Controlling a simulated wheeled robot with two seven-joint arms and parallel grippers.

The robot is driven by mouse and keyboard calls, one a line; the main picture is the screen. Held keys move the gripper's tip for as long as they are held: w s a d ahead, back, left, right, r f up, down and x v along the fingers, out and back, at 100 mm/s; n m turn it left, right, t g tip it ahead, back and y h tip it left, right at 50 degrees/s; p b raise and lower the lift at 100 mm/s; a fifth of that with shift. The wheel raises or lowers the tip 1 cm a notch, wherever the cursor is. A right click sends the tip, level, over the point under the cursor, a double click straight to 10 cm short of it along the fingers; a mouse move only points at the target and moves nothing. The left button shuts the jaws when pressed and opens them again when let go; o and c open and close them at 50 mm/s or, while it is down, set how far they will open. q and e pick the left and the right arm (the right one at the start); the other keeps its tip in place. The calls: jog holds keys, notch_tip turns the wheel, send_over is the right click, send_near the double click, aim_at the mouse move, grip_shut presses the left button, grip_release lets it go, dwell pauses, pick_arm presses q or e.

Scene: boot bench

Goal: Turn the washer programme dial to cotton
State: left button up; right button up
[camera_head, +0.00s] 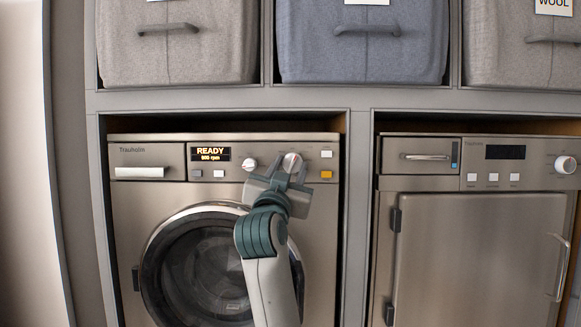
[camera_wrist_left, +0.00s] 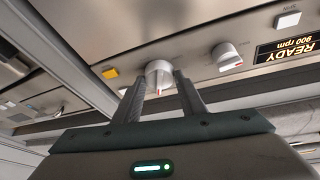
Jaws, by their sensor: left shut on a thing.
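The washer (camera_head: 125,215) stands in the left bay, its display reading READY, 900 rpm. Its panel has two round white dials. The larger right-hand dial (camera_head: 292,160) is between the fingers of my left gripper (camera_head: 289,168), which is shut on it. In the left wrist view, this dial (camera_wrist_left: 158,73) sits between the fingertips (camera_wrist_left: 159,79), with a red mark on its edge near them. The picture is turned over there. The programme names around the dial are not readable. The smaller dial (camera_head: 249,164) is just left of the gripper. My right gripper is out of view.
Buttons sit close by: a yellow one (camera_head: 326,175) and a white one (camera_head: 327,154). The round washer door (camera_head: 150,265) is below, partly behind my left arm. A second appliance (camera_head: 480,240) stands at right. Fabric bins (camera_head: 360,60) fill the shelf above.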

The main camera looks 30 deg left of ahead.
pick_arm(q)
jog(key=shift+a+r+m+h+p, duration=0.1)
jog(key=shift+m+h+p, duration=0.75)
jog(key=shift+m, duration=0.95)
jog(key=o, duration=1.1)
jog(key=shift+c, duration=0.2)
jog(key=shift+s, duration=0.1)
